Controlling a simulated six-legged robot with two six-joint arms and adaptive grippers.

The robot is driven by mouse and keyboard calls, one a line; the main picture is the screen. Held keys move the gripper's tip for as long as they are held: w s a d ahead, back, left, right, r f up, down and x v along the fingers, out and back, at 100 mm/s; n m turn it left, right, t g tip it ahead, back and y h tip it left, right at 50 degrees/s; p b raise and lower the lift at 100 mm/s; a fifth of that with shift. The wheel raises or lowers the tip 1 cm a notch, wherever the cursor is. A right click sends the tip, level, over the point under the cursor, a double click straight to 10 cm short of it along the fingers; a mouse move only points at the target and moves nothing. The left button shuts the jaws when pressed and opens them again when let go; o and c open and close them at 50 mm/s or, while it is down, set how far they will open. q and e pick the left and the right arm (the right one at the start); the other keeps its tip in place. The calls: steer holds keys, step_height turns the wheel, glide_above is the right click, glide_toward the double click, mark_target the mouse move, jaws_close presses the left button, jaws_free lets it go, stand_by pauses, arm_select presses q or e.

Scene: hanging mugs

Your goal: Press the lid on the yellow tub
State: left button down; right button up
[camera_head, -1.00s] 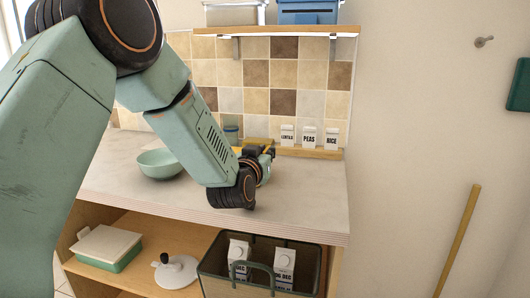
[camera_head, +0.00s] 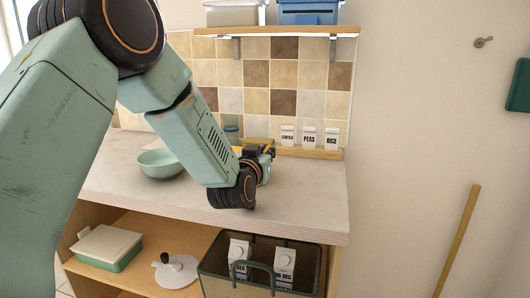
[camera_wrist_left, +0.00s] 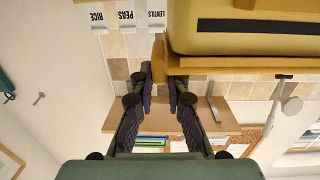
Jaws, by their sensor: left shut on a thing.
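The yellow tub (camera_wrist_left: 245,42), with a dark band on its side, fills the top right of the left wrist view, which is upside down. The yellow lid (camera_wrist_left: 235,62) shows as a flat strip along the tub's rim; I cannot tell whether it is fully seated. My left gripper (camera_wrist_left: 160,82) has its fingertips closed on a yellow part at the lid's edge. In the head view my left gripper (camera_head: 265,152) is above the worktop, and only a little yellow (camera_head: 262,142) shows behind it; my arm hides most of the tub. My right gripper is not in view.
A green bowl (camera_head: 160,164) stands on the worktop (camera_head: 300,195), left of my gripper. White cartons (camera_head: 309,137) stand on a low ledge at the back. Below are a lidded box (camera_head: 108,245), a white lid (camera_head: 176,271) and a crate (camera_head: 310,262). The worktop's front right is clear.

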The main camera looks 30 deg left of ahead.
arm_select(q)
steer(key=shift+s+f, duration=0.1)
steer(key=shift+f, duration=0.35)
steer(key=c, duration=1.3)
jaws_free()
steer(key=shift+f, duration=0.1)
steer(key=shift+o, duration=0.2)
steer(key=shift+s+d+f, duration=0.1)
steer(key=shift+s+d, duration=0.1)
steer(key=shift+s, duration=0.3)
steer(key=r+v, duration=0.1)
steer(key=v, duration=0.9)
steer(key=shift+s+r, duration=0.15)
steer(key=shift+s, duration=0.2)
